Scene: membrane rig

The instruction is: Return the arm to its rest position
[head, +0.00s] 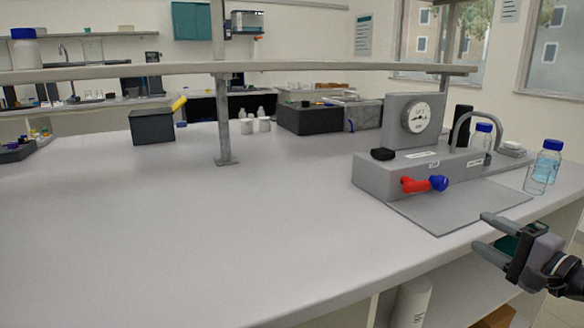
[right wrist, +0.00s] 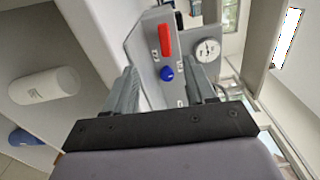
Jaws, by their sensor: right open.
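My right gripper (head: 484,233) is at the lower right of the head view, open and empty, just off the bench's front edge. Its two fingers (right wrist: 163,88) also show apart in the right wrist view, with the rig beyond them and nothing between them in contact. The membrane rig (head: 372,177) stands on the right part of the bench, apart from the gripper. It has a round gauge (head: 416,117), a red handle (head: 414,186) and a blue knob (head: 438,183). My left gripper is not in view.
A grey mat (head: 450,215) lies before the rig. A shelf post (head: 221,120) rises mid-bench.

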